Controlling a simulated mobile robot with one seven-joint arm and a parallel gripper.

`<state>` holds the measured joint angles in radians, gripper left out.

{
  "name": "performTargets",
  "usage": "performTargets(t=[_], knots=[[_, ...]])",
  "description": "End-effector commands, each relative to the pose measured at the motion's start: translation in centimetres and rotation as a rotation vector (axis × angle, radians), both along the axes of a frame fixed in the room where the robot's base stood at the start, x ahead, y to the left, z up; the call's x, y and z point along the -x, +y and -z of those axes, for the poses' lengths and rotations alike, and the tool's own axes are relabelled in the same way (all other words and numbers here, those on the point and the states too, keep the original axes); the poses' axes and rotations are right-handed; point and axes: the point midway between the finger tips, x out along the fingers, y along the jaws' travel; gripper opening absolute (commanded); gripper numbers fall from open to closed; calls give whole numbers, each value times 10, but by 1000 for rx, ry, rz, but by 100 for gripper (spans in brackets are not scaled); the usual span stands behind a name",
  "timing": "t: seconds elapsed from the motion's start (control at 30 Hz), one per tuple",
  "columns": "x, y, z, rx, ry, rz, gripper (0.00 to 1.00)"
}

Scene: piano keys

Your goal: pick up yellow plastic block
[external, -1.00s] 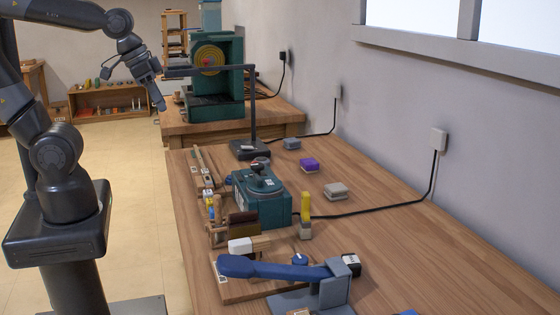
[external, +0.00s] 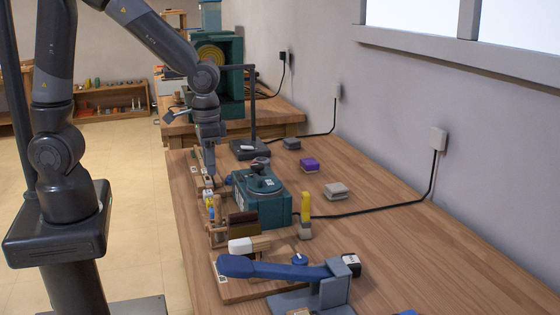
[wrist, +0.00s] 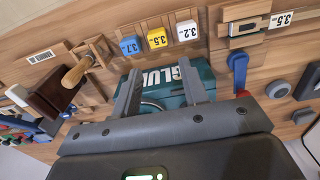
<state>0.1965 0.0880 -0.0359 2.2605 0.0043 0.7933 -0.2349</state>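The yellow block lies just beyond the fingertips, untouched. In the external view my gripper (external: 210,178) points down over the table's left edge, beside the green box.
The green box (external: 262,200) stands right of my gripper. A wooden clamp (wrist: 90,60) is left of the blocks in the wrist view. A taller yellow piece (external: 306,206) stands on a grey base. A blue-handled tool (external: 275,269) is nearer. The table's right side is mostly clear.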

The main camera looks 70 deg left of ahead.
Motion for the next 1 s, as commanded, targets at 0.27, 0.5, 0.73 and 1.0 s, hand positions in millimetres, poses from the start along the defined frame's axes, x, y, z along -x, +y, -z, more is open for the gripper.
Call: performTargets(t=[0.27, 0.5, 0.73, 1.0], knots=[[1, 0, 41, -1, 3, 0, 40], [3, -1, 60, -1, 4, 1, 40], [5, -3, 91, -1, 4, 0, 40], [4, -3, 100, 0, 0, 0, 40]])
